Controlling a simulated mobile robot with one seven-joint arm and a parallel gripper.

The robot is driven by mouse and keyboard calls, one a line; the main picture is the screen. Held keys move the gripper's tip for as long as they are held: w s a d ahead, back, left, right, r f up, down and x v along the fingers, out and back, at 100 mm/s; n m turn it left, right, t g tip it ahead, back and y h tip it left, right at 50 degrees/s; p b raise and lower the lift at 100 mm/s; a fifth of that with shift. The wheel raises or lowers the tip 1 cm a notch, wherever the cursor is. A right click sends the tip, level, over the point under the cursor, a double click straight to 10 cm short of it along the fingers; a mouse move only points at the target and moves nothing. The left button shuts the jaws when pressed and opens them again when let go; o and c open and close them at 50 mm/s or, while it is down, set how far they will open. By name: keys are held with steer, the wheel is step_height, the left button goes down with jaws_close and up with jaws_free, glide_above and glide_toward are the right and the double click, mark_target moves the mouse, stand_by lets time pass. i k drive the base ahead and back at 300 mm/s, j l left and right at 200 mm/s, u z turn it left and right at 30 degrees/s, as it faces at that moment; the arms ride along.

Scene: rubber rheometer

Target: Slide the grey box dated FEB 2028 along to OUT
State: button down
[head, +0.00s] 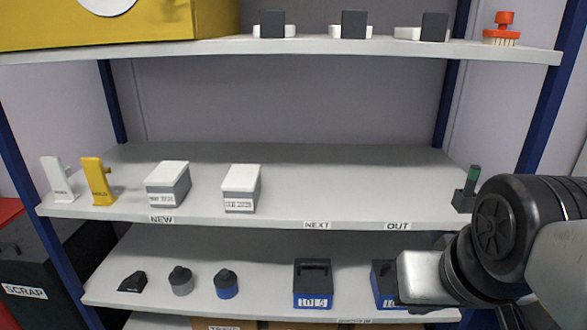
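Two grey boxes with white lids stand on the middle shelf (350,182). One grey box (167,185) is at the left, above the NEW label (161,219). The other grey box (240,189) is a little to its right, apart from it. Both front labels are too small to read surely, so I cannot tell which is dated FEB 2028. The OUT label (397,226) is on the shelf edge at the right, with bare shelf behind it. My gripper (422,278) is low at the right, in front of the lower shelf, away from both boxes. Its fingers cannot be made out.
A NEXT label (317,225) lies left of OUT. White (57,180) and yellow (98,181) markers stand at the shelf's left end; a dark holder with a green top (466,190) stands at its right end. Shelf between the right box and that holder is clear.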

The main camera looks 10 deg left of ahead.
mark_target(241, 188)
steer(key=j+z, duration=0.1)
steer(key=j, duration=0.45)
steer(key=k+j+z, duration=0.1)
steer(key=j, duration=0.4)
steer(key=k+j+z, duration=0.1)
steer(key=j, duration=0.45)
steer(key=k+j+z, duration=0.1)
steer(key=j, duration=0.4)
steer(key=k+j+z, duration=0.1)
steer(key=j, duration=0.4)
